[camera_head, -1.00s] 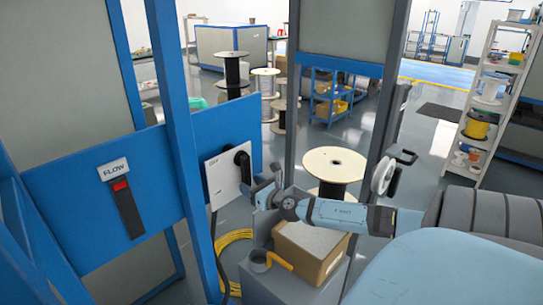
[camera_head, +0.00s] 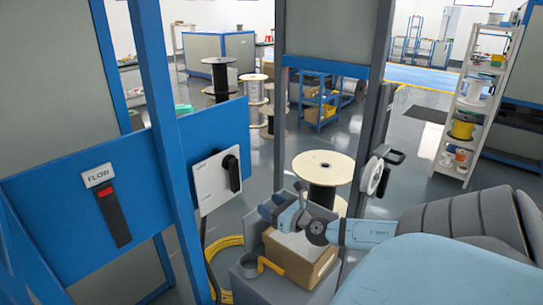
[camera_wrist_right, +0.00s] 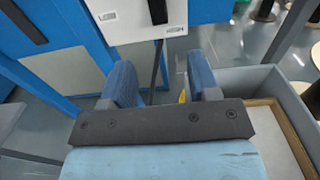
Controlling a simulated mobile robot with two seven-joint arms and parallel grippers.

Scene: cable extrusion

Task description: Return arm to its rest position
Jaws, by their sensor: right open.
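My right arm comes in from the right in the head view, and its gripper (camera_head: 273,204) hangs above the grey bin with a cardboard box. The gripper is open and holds nothing. In the right wrist view the two blue fingers (camera_wrist_right: 163,80) stand apart with a gap between them. The white switch plate (camera_head: 210,186) with its black handle (camera_head: 232,172) is on the blue panel, left of the gripper and apart from it. My left gripper is not in view.
The cardboard box (camera_head: 300,258) sits in the grey bin (camera_head: 245,284) below the gripper. A wooden-topped spool (camera_head: 323,166) stands just behind. A blue upright post (camera_head: 165,130) and a panel with a FLOW lever (camera_head: 113,215) are at left. Yellow cable (camera_head: 228,243) lies on the floor.

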